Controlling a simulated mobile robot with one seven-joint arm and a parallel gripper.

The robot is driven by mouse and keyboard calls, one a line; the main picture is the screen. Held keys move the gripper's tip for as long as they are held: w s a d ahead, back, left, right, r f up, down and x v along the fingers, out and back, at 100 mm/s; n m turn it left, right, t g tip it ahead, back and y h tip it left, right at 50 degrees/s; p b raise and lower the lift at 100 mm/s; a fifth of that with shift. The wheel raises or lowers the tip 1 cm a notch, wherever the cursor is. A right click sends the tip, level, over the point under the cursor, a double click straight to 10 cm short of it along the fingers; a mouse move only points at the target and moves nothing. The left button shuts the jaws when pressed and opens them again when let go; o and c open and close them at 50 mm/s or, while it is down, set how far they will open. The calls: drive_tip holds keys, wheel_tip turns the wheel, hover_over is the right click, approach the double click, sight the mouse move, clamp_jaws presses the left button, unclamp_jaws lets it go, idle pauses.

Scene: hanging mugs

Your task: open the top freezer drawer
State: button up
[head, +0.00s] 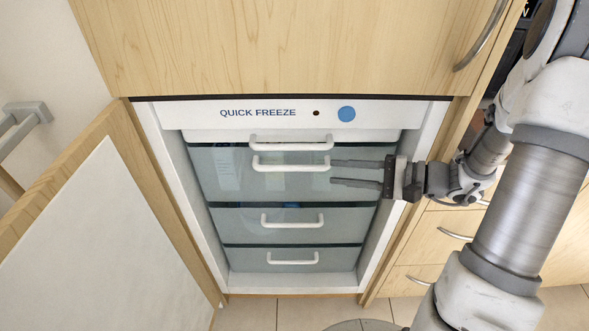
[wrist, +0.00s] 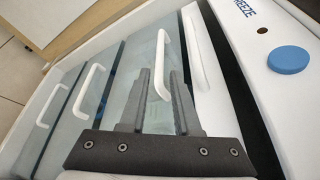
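The freezer compartment stands open in the head view, with a stack of drawers behind white bar handles. The highest handle (head: 290,137) is on a white front strip just below the "QUICK FREEZE" panel. Close under it is the handle (head: 262,163) of the large upper translucent drawer (head: 235,183); this drawer looks shut. My gripper (head: 331,172) reaches in from the right, fingers apart, tips near that handle's right end. In the wrist view the same handle (wrist: 161,50) appears between the fingertips of my gripper (wrist: 160,73). I cannot tell whether they touch.
Two lower drawers show handles (head: 292,221) and (head: 292,259). The wooden door (head: 80,190) stands open on the left. The freezer's right side wall (head: 405,190) is close beside my gripper. A blue knob (head: 346,114) is on the panel above. Tiled floor (head: 300,313) lies below.

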sight(303, 169)
drive_tip(key=b+x, duration=0.1)
drive_tip(key=x, duration=1)
drive_tip(key=shift+b, duration=0.3)
clamp_jaws()
idle(0.8)
